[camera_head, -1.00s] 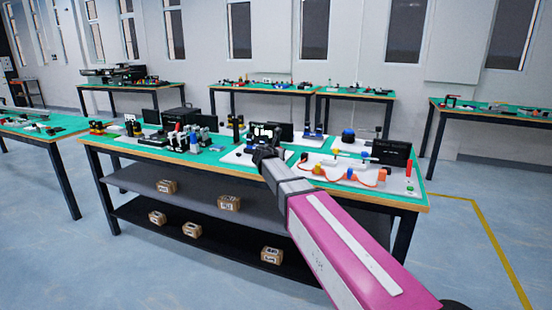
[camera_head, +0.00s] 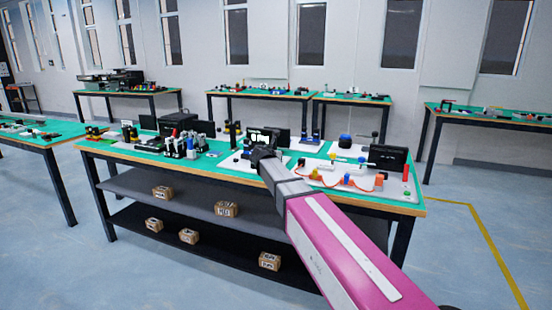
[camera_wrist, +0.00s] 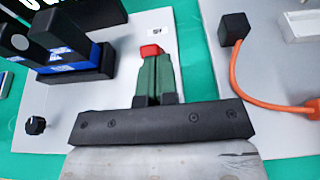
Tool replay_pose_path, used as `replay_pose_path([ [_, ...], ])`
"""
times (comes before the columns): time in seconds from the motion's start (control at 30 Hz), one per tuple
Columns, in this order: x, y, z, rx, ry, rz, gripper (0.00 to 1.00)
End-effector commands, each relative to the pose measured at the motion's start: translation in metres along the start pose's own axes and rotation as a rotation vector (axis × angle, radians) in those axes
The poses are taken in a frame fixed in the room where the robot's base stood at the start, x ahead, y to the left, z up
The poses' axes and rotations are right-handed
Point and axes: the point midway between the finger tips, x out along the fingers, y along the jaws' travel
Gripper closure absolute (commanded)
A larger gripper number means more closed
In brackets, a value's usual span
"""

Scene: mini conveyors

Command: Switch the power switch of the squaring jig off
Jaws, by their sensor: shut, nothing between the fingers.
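In the wrist view, a small red piece that looks like the power switch (camera_wrist: 151,50) sits on a white board beside a small printed label. My gripper (camera_wrist: 154,62) is shut, with its fingertips right at the red piece; I cannot tell whether they touch it. The fingers partly hide the switch, so its position is unclear. Black blocks with blue bands (camera_wrist: 75,58), apparently part of the jig, stand on the board to the left. In the head view, my gripper (camera_head: 262,152) is over the middle of the workbench, near a small lit display.
In the wrist view, a black knob (camera_wrist: 35,125) is at left, and a black block (camera_wrist: 234,27) with an orange cable (camera_wrist: 262,101) is on the right-hand board. In the head view, a black box (camera_head: 388,156) and other devices crowd the green bench (camera_head: 229,164).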

Motion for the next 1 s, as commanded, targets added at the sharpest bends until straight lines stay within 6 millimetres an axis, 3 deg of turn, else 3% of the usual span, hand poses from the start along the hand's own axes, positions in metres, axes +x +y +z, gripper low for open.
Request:
replay_pose_path([
  [0.37,0.006,0.001,0.011,0.002,0.112,0.001,1.00],
  [1.0,0.038,0.001,0.042,0.001,0.617,0.001,1.00],
])
